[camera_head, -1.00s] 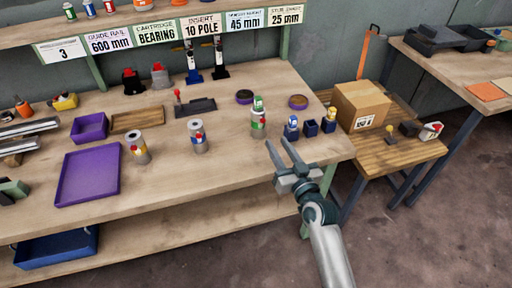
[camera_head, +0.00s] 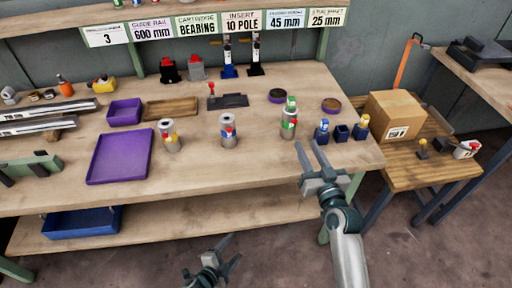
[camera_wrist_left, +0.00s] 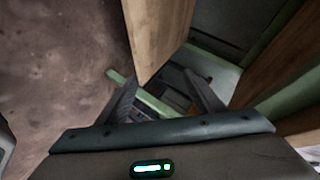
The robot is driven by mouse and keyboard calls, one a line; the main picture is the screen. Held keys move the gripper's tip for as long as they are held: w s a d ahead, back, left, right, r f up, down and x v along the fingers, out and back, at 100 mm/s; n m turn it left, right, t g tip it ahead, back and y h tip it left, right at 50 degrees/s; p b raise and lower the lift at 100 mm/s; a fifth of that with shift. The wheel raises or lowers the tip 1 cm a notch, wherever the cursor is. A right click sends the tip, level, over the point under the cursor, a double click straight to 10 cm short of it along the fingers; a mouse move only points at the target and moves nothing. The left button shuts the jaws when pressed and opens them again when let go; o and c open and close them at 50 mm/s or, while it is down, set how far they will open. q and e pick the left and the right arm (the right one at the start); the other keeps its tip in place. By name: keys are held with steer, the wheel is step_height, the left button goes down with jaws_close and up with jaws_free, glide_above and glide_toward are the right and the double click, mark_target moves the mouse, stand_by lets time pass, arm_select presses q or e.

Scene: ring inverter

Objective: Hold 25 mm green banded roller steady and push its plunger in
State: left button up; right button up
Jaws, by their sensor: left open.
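The green banded roller (camera_head: 288,128) stands upright on the workbench (camera_head: 200,180), right of centre in the head view. It is a grey cylinder with a green band, a red spot and a green plunger (camera_head: 291,103) standing up from its top. My right gripper (camera_head: 306,142) is open and empty, just in front of the roller and to its right, not touching it. My left gripper (camera_head: 232,251) is open and empty, low in front of the bench. In the left wrist view my left gripper's fingers (camera_wrist_left: 158,85) are apart with bench parts beyond; no roller shows there.
A blue-and-red banded roller (camera_head: 228,133) and a yellow-and-red one (camera_head: 170,138) stand to the left. Small blue blocks (camera_head: 341,133) stand close right of the green roller. A purple tray (camera_head: 120,160) lies left. The bench front edge lies between my left gripper and the rollers.

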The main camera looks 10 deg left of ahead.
arm_select(q)
steer(key=w+d+r+m+t+h, duration=0.1)
steer(key=w+d+r+m+h, duration=0.4)
steer(key=r, duration=0.6)
steer(key=d+r+m+h, duration=0.1)
steer(key=d+r+m, duration=0.3)
steer(key=r+m, duration=0.5)
steer(key=w+d+r+m+t+h, duration=0.1)
steer(key=w+d+r+m+h, duration=0.3)
steer(key=r, duration=0.9)
steer(key=m+t+y, duration=0.2)
steer(key=m+y, duration=0.2)
steer(key=m, duration=0.5)
glide_toward(285, 123)
steer(key=v, duration=0.3)
steer(key=r+v, duration=0.1)
steer(key=v, duration=0.1)
steer(key=shift+d, duration=0.1)
steer(key=x, duration=1.7)
steer(key=shift+w+f, duration=0.15)
steer(key=shift+f, duration=0.3)
